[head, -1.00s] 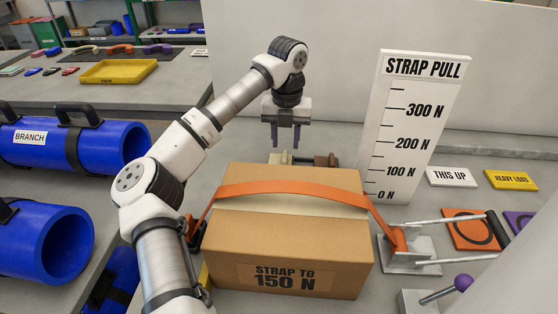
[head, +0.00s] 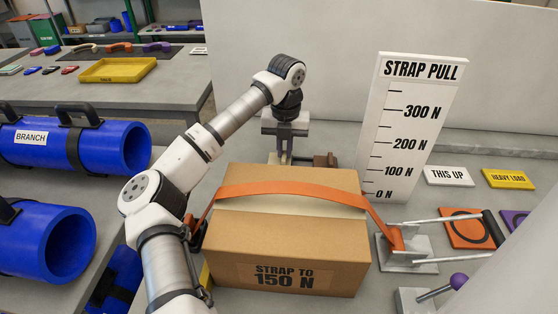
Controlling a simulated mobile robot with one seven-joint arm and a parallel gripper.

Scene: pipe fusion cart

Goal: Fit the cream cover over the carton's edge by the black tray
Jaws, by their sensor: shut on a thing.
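The carton (head: 290,250) marked "STRAP TO 150 N" stands on the grey bench. An orange strap (head: 285,188) arches over its top, from the left side to a metal ratchet (head: 405,245) at the right. My gripper (head: 286,157) is low behind the carton's far edge, shut on a pale piece that looks like the cream cover (head: 274,158). The carton hides the lower part of this piece, and my fingers are hard to make out.
A brown block (head: 325,160) stands just right of my gripper, behind the carton. A white "STRAP PULL" scale board (head: 410,125) rises behind right. Blue pipes (head: 60,145) lie at the left. "THIS UP" (head: 448,176) and "HEAVY LOAD" (head: 509,179) plates lie at the right.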

